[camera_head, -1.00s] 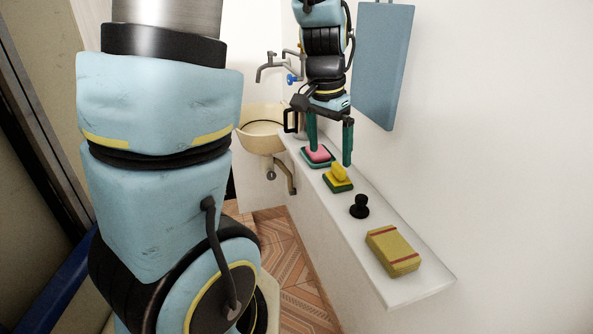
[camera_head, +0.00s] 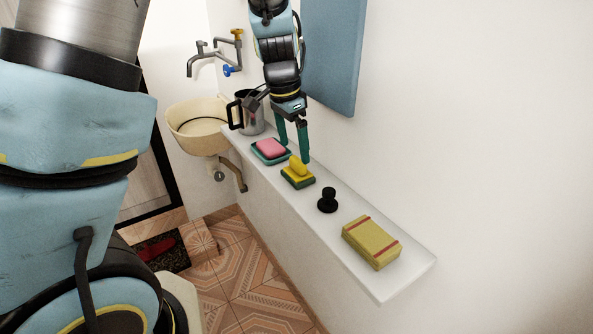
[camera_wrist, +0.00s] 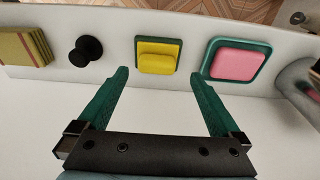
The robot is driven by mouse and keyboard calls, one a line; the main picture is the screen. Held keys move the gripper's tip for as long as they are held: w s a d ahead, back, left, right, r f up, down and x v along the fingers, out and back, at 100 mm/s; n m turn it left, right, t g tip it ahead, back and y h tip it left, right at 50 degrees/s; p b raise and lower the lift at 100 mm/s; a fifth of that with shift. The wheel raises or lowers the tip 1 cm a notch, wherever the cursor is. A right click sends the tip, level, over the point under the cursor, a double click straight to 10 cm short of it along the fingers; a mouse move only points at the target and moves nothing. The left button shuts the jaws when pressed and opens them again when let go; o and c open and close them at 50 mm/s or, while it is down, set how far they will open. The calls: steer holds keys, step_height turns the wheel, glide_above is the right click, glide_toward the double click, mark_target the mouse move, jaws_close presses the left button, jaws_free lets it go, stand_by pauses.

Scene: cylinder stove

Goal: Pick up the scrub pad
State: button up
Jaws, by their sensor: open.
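The scrub pad (camera_head: 298,178), a green square with a yellow grip on top, lies flat on the white shelf (camera_head: 372,285). In the wrist view the scrub pad (camera_wrist: 158,56) lies just beyond the fingertips, roughly centred between them. My gripper (camera_head: 294,152) is open and empty, with its two green fingers pointing down near the wall side of the pad. In the wrist view my gripper (camera_wrist: 159,76) has its fingers apart on either side of the pad's width, with no visible contact.
A pink soap in a green dish (camera_head: 269,151) sits close on one side of the pad. A black knob-shaped object (camera_head: 327,200) and a yellow packet (camera_head: 371,242) lie on the other. A metal mug (camera_head: 250,118) stands at the far end. The wall borders the shelf.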

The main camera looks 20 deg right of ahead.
mark_target(298, 159)
steer(key=f, duration=0.2)
steer(key=d+f+p, duration=0.1)
steer(key=f, duration=0.1)
steer(key=shift+s+f, duration=0.15)
steer(key=shift+f, duration=0.25)
steer(key=c, duration=1.4)
